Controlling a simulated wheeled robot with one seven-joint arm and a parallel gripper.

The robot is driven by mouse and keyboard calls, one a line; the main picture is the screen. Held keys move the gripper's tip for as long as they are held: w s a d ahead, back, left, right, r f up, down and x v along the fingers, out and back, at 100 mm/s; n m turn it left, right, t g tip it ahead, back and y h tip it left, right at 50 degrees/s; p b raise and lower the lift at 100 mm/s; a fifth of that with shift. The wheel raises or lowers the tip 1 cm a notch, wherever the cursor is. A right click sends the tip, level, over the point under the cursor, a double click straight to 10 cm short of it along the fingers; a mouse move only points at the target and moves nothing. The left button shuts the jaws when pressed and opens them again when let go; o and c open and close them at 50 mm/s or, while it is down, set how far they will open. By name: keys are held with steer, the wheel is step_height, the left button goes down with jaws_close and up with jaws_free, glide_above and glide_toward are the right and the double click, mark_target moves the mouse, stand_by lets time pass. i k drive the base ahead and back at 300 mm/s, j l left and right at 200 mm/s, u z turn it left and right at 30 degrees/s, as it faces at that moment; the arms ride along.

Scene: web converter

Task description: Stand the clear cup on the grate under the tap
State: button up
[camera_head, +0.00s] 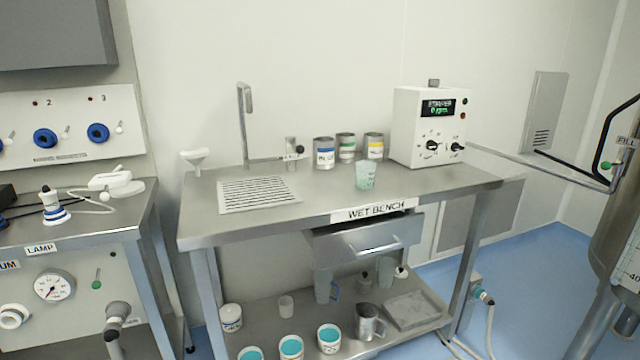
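The clear cup (365,176), tinted pale green, stands upright on the wet bench near its front edge, in front of the metal cans. The grate (258,194) is a pale slotted panel set in the left part of the bench top. The tap (245,125) is a tall metal spout rising at the back of the bench, behind the grate's left half. The cup is to the right of the grate and apart from it. My gripper is not in view.
Several labelled cans (346,147) stand at the back of the bench, left of a white stirrer box (430,127). A drawer (365,243) under the bench top is pulled out. The bench top between grate and cup is clear. A lower shelf holds jars and a jug (368,322).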

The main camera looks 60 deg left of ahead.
mark_target(252, 192)
steer(key=u, duration=2.3)
